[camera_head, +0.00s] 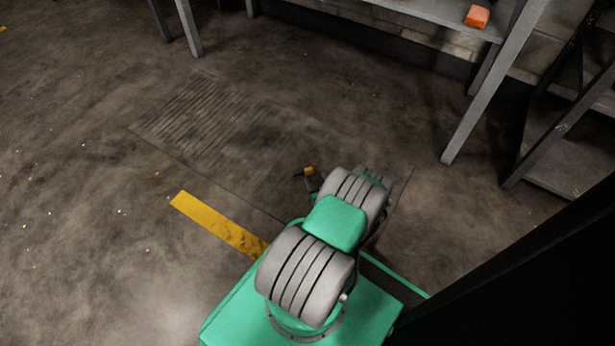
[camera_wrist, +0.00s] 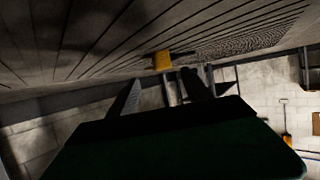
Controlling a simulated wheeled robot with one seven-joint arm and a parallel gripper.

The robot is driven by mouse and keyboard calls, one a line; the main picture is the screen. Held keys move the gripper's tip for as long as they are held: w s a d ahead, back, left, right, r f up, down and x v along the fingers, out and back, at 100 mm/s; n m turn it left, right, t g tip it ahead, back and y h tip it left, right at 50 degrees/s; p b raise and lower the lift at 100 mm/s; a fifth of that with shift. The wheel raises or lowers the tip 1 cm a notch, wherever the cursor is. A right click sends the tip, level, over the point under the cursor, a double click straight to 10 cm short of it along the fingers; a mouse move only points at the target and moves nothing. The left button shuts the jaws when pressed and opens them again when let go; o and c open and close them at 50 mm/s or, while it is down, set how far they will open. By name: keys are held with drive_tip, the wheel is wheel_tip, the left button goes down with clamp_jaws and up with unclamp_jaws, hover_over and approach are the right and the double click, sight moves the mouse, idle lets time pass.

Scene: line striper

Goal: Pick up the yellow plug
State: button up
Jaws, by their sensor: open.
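The yellow plug (camera_head: 309,170) is a small yellow block with a dark part, low at the floor, just beyond the end of my arm in the head view. In the wrist view, where the floor is at the top, the plug (camera_wrist: 162,61) appears ahead of my gripper (camera_wrist: 164,84), between the lines of its two fingers. The fingers are apart, with nothing seen held between them. In the head view my arm hides most of the gripper.
A slatted floor grate (camera_head: 200,120) lies left of the plug. A yellow floor stripe (camera_head: 218,224) runs toward my base. A grey bench (camera_head: 425,12) at the back holds an orange object (camera_head: 477,16). A metal frame stands at right. Open floor lies at left.

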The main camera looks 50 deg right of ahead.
sight(310, 171)
drive_tip(key=b+x, duration=0.2)
drive_tip(key=x, duration=0.3)
drive_tip(key=shift+w+a+f+b, duration=0.1)
drive_tip(key=shift+w+a+b, duration=0.1)
drive_tip(key=shift+b, duration=0.1)
drive_tip(key=shift+d, duration=0.1)
drive_tip(key=shift+c, duration=0.5)
clamp_jaws()
